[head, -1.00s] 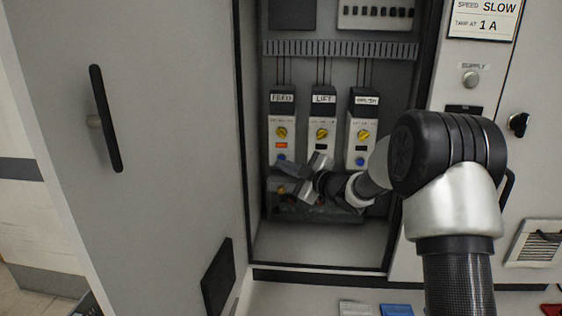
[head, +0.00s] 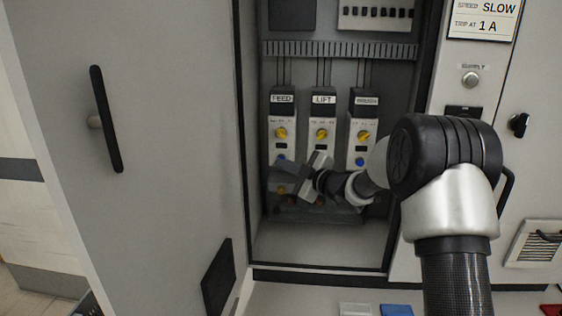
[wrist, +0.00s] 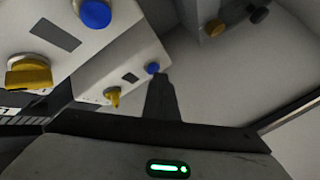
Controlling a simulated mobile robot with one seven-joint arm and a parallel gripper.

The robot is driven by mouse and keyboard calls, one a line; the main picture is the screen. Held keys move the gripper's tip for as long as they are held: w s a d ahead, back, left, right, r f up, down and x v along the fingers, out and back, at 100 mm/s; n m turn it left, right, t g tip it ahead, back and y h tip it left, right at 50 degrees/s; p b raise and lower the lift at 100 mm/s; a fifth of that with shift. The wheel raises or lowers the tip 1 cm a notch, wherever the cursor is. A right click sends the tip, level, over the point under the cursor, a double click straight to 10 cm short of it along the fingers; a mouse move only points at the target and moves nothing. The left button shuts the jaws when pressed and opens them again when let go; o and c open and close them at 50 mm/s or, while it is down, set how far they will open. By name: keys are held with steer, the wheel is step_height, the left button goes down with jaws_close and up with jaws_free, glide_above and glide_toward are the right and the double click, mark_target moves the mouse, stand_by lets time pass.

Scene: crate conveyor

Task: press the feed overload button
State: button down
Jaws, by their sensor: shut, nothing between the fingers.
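The feed unit (head: 282,122) is the leftmost of three white modules in the open cabinet, with a yellow dial (head: 281,133) and a dark indicator window (head: 281,146). Its blue button (head: 281,157) sits low on its face, just above my fingertips in the head view. My gripper (head: 276,169) is shut and empty, reaching left in front of the lower module faces. In the wrist view, the dark fingers (wrist: 160,80) end right beside the far module's blue button (wrist: 152,68). I cannot tell whether they touch it.
The lift module (head: 322,122) and a third module (head: 362,122) stand to the right, with matching dials and blue buttons. Dark terminals with coloured parts (head: 318,200) lie below. The open cabinet door (head: 170,150) is on the left; the cabinet floor (head: 315,245) is clear.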

steer(key=shift+s, duration=0.1)
stand_by(0.3)
steer(key=shift+s+b, duration=0.5)
steer(key=shift+s, duration=0.2)
steer(key=s+b, duration=0.2)
steer(key=s, duration=0.3)
steer(key=shift+a, duration=0.1)
stand_by(0.5)
